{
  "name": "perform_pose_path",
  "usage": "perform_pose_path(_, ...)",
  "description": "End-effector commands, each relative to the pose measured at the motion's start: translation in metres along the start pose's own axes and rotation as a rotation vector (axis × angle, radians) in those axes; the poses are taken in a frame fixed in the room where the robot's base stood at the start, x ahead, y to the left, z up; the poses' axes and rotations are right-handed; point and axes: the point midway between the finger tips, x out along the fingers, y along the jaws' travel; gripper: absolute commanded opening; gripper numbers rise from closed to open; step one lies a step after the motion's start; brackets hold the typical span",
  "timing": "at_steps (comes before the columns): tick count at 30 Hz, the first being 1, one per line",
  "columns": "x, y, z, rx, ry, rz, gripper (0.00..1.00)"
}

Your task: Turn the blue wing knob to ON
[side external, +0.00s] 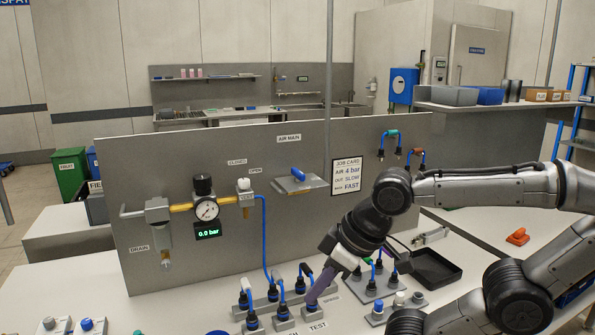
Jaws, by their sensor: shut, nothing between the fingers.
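No ON mark is readable, and I cannot tell for sure which blue part is the wing knob. A blue lever (299,174) sits on a grey plate under the AIR MAIN label on the upright panel. A small blue knob (86,324) is at the bottom left edge, and another blue knob (377,306) is on a small block right of the TEST label. My gripper (313,298) points down and left, its purple fingers shut and empty, low beside the black and blue plugs near TEST. The fingertips partly hide a plug; contact is unclear.
Several blue-cabled plugs (282,311) stand in strips around my gripper. A gauge (205,209) with a display reading 0.0 bar is on the panel (160,270). A black tray (435,268) and an orange part (517,236) lie to the right. The left tabletop is mostly clear.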

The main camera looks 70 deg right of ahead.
Motion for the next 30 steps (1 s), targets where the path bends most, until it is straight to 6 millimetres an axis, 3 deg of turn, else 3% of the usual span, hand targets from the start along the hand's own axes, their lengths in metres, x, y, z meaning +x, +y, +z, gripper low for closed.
perform_pose_path(1, 0.000, 0.000, 0.000, 0.000, -0.001, 0.000, 0.09)
perform_pose_path(4, -0.001, 0.000, 0.006, 0.001, -0.030, 0.000, 0.27)
perform_pose_path(8, -0.028, 0.000, -0.016, 0.004, -0.020, 0.001, 0.49)
perform_pose_path(11, -0.055, 0.006, -0.047, 0.036, -0.017, 0.017, 0.49)
perform_pose_path(17, -0.104, 0.038, -0.117, 0.159, -0.027, 0.081, 0.49)
perform_pose_path(23, -0.141, 0.092, -0.179, 0.317, -0.038, 0.161, 0.49)
perform_pose_path(27, -0.157, 0.148, -0.212, 0.447, -0.047, 0.224, 0.49)
perform_pose_path(30, -0.161, 0.194, -0.226, 0.543, -0.053, 0.271, 0.49)
